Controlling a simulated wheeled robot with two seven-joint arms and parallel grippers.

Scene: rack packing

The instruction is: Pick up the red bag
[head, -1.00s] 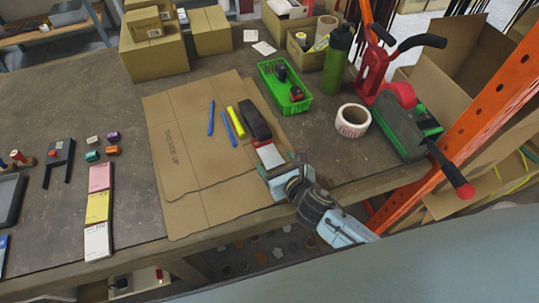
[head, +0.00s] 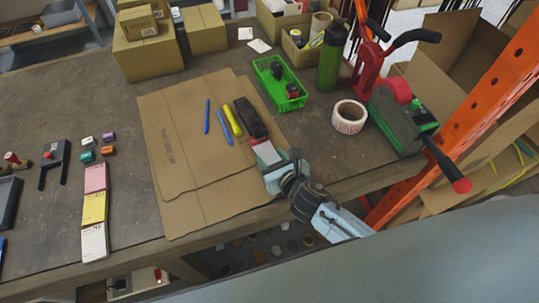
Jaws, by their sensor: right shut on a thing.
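I cannot make out a clear red bag. A dark, long item (head: 251,118) with a red band and a pale end (head: 266,153) lies on the flat brown cardboard near the table's front. My right gripper (head: 279,168) reaches in from the lower right, low over the cardboard edge. It is shut on the pale, red-edged end, and its fingers partly hide that end. Whether the dark part and the pale end are one object is unclear. My left gripper is not in view.
Blue pens and a yellow marker (head: 232,121) lie left of the dark item. A green basket (head: 263,77), a tape roll (head: 349,117), a green bottle (head: 333,58) and a tape dispenser (head: 400,118) stand to the right. An orange rack post (head: 490,85) rises at the right.

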